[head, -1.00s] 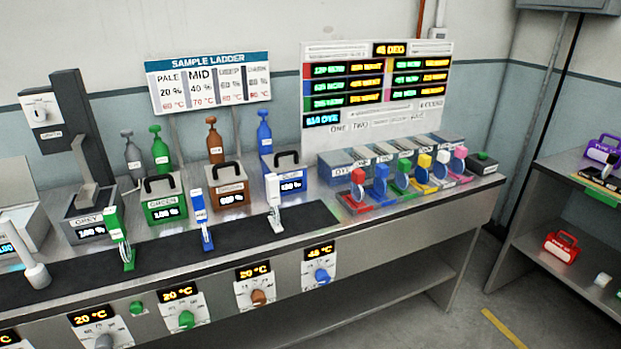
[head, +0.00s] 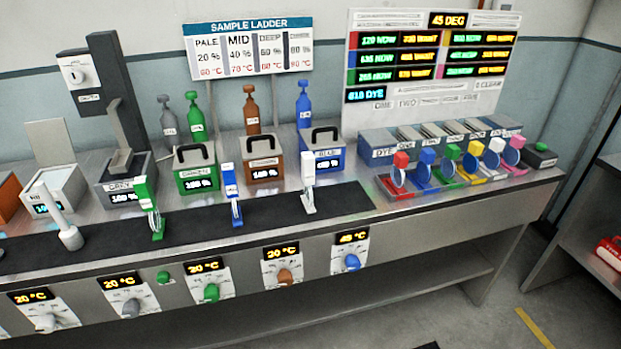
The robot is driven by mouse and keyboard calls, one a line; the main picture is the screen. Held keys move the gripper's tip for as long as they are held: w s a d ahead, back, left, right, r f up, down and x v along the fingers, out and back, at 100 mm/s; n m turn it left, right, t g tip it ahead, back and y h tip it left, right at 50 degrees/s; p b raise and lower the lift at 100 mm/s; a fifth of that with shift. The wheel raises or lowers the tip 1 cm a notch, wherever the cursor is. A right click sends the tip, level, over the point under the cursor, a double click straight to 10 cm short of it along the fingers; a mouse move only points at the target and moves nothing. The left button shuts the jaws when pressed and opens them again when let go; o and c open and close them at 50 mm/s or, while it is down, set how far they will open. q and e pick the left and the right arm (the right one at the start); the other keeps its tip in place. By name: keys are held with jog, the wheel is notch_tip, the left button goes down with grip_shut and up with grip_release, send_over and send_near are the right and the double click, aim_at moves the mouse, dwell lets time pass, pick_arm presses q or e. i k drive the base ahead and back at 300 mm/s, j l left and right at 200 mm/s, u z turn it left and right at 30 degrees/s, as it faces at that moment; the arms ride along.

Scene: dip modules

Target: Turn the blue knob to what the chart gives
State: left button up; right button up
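The blue knob (head: 352,262) is on a white dial plate (head: 337,258) on the bench front, the rightmost of a row of knobs. The display above it (head: 352,236) seems to read 48 °C, though the digits are small. Neither gripper is in view.
Brown (head: 285,277), green (head: 211,293) and grey (head: 131,308) knobs sit left of the blue one, their displays reading 20 °C. A green button (head: 163,277) is between two plates. A black mat (head: 270,215) holds upright clips. A lit board (head: 425,85) stands right. The floor in front is partly clear.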

aim_at(352, 263)
jog(key=k+j+u, duration=0.25)
jog(key=k, duration=0.3)
jog(key=k+j+u, duration=0.25)
jog(key=k+j, duration=0.2)
jog(key=k, duration=0.1)
